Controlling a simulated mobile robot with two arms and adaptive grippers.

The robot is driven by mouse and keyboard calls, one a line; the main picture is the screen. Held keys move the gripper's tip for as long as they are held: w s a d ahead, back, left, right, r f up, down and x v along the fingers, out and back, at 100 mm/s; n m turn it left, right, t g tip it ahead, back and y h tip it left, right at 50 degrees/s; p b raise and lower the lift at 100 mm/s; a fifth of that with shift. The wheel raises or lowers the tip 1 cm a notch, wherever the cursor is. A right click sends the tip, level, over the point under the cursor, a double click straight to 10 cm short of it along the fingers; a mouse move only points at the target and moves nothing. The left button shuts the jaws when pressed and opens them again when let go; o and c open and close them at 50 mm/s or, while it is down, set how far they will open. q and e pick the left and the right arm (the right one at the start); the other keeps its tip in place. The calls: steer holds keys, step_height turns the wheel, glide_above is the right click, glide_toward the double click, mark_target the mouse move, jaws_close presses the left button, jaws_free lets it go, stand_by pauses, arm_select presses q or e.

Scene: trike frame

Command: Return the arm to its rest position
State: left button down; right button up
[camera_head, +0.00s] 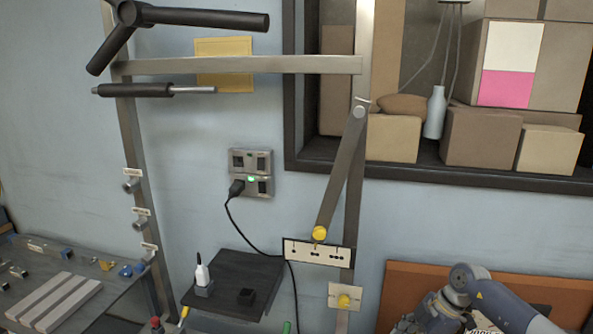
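My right arm (490,300) is folded low at the bottom right, in front of an orange-brown panel. The bottom edge of the picture cuts it off, and I cannot make out its gripper or fingertips. My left arm and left gripper are not in the picture. A flat metal lever (340,175) hangs from a pivot at the upper end on the upright post, tilted down to the left. Its yellow knob (320,233) is just above the middle of a white plate (317,252) marked with dots.
A metal frame (240,65) with black handlebars (200,18) stands before the blue wall. A dark shelf (235,285) holds a small white bottle (202,274). A workbench (60,290) is at the left. A cable hangs from the wall socket (250,172). Boxes (482,137) fill a recess.

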steer(key=a+f+m+t+y+b, duration=0.2)
steer(key=a+f+t+y, duration=0.45)
steer(key=a+f, duration=0.65)
steer(key=s+d+f+m+t+h+b, duration=0.1)
steer(key=s+d+f+m+t+h, duration=0.15)
steer(key=f, duration=0.45)
steer(key=s+d+f+m+t+h+b, duration=0.1)
steer(key=s+d+f+m+h, duration=0.2)
steer(key=f, duration=0.4)
steer(key=s+d+f+m+g+h+b, duration=0.1)
steer(key=s+d+f+m+g+h, duration=0.2)
steer(key=s+f, duration=1)
steer(key=s+d+f+m+g+h, duration=0.2)
steer(key=s+d+f+m, duration=0.15)
steer(key=s+f, duration=1)
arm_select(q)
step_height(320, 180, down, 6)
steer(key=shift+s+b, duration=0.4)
arm_select(e)
steer(key=s+a+m+g, duration=0.1)
steer(key=s+g, duration=0.3)
steer(key=s, duration=1.6)
steer(key=shift+s+a+h, duration=0.25)
steer(key=shift+a+h, duration=0.15)
steer(key=shift+a, duration=0.15)
